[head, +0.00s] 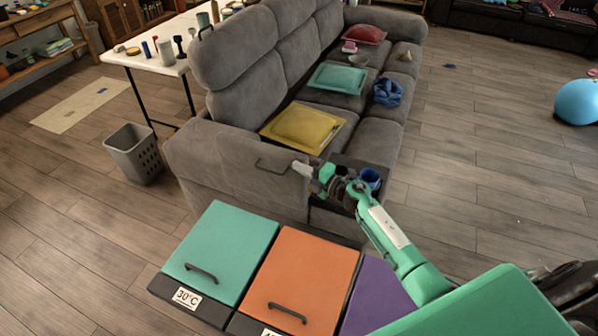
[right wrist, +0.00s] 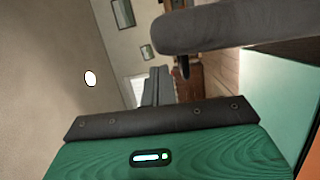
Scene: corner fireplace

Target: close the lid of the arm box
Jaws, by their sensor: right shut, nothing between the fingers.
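The grey arm at the sofa's near end has a padded grey panel with a dark handle (head: 272,165), which looks like the arm box lid (head: 235,153). To its right is the dark arm box (head: 347,163), with a blue cup (head: 371,177) at it. The lid looks raised, not lying over the dark part. My right gripper (head: 302,169) is shut and empty at the lid's right end, beside the handle; contact is unclear. In the right wrist view a grey padded bar shows at the top. My left gripper is out of view.
Teal (head: 225,245), orange (head: 305,275) and purple (head: 375,293) lidded bins stand in front of the sofa. Yellow (head: 304,127) and teal cushions lie on the seats. A grey basket (head: 133,152) stands left. Open floor lies right.

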